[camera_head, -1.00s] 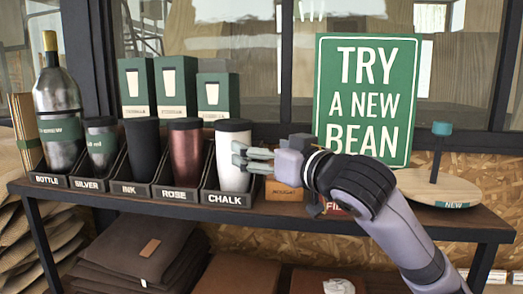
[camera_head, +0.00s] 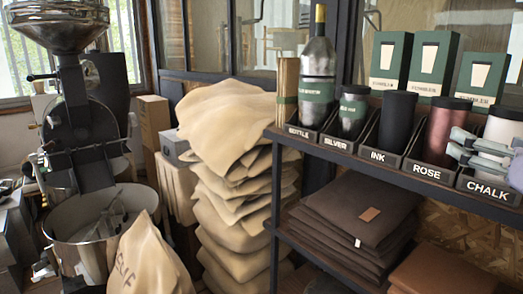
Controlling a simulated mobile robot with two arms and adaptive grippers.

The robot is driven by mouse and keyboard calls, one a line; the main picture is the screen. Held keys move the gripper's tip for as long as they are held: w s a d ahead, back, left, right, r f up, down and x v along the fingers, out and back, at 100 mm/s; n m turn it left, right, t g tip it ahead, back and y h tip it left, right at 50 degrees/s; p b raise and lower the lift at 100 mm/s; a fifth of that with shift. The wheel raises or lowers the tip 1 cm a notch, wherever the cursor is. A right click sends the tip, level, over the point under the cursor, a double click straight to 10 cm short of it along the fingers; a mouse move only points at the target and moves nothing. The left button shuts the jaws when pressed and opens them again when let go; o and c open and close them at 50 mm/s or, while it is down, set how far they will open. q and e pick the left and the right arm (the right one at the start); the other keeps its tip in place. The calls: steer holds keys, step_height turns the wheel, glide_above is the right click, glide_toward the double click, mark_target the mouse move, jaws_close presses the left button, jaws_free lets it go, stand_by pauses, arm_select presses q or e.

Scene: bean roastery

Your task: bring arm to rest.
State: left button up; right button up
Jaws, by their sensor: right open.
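My right gripper (camera_head: 456,144) is at the right edge, its grey-green fingers pointing left. It is open, with its fingers in front of part of the white tumbler (camera_head: 506,128) in the slot marked CHALK. I cannot tell whether it touches the tumbler. Most of my right arm is out of frame. My left gripper is not in view.
The dark shelf (camera_head: 340,156) holds a steel bottle (camera_head: 317,75), a silver tumbler (camera_head: 352,112), an ink tumbler (camera_head: 396,122) and a rose tumbler (camera_head: 444,130) in labelled slots. Stacked sacks (camera_head: 235,190) and a roaster (camera_head: 85,130) stand left.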

steer(key=a+f+n+g, duration=0.1)
steer(key=a+f+g, duration=0.25)
steer(key=f, duration=1.35)
steer(key=a+f+n+g, duration=0.1)
steer(key=a+f+g, duration=0.25)
steer(key=f, duration=1.25)
steer(key=s+a+f+g+y, duration=0.1)
steer(key=s+a+f+g, duration=0.35)
steer(key=s+f, duration=0.65)
steer(key=s+a+f+g, duration=0.3)
steer(key=s+a+f, duration=0.2)
steer(key=s+f, duration=0.65)
step_height(320, 180, down, 24)
steer(key=s+n+g, duration=0.1)
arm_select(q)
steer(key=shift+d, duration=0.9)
arm_select(e)
steer(key=s+d+f+g, duration=0.1)
steer(key=s+d+f, duration=0.2)
steer(key=s+f, duration=1.3)
steer(key=shift+s+f, duration=0.15)
steer(key=shift+f, duration=0.5)
steer(key=shift+g, duration=0.25)
